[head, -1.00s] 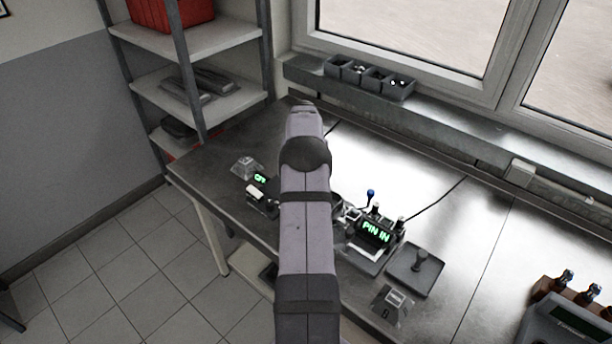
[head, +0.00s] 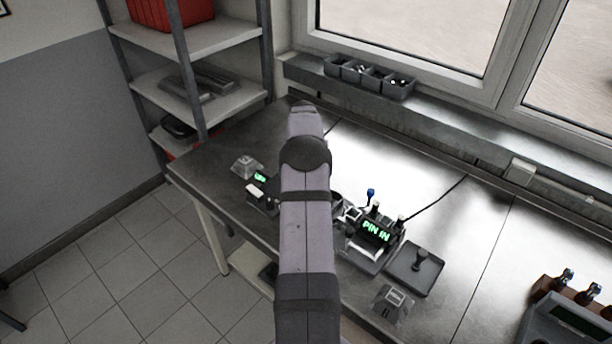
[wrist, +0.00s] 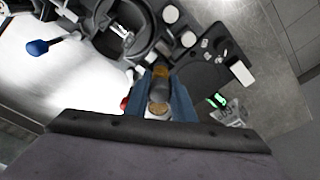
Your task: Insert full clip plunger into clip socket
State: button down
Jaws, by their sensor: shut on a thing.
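In the wrist view, the blue jaws of my gripper (wrist: 160,105) are shut on a small cylindrical plunger (wrist: 160,88), grey in the middle with brownish ends. The plunger lies between the fingers, above the dark fixtures on the bench. A dark ring-shaped fixture (wrist: 148,45) sits just beyond it at upper left. I cannot tell which opening is the clip socket, or whether the plunger touches anything. In the head view my arm hides the gripper and the plunger.
A unit with a green "PIN IN" display (head: 376,232) stands right of my arm, by a grey tray (head: 436,262) and a blue-tipped lever (head: 370,195). A small green display (head: 260,177) is on the left. The bench's far right middle is clear.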

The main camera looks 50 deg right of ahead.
jog(key=shift+f+b, duration=0.65)
jog(key=shift+f, duration=0.4)
dwell(1.2)
dwell(0.4)
jog(key=c, duration=1)
grip_release()
jog(key=shift+r, duration=0.15)
jog(key=shift+r+p, duration=2.4)
jog(key=shift+r, duration=1.05)
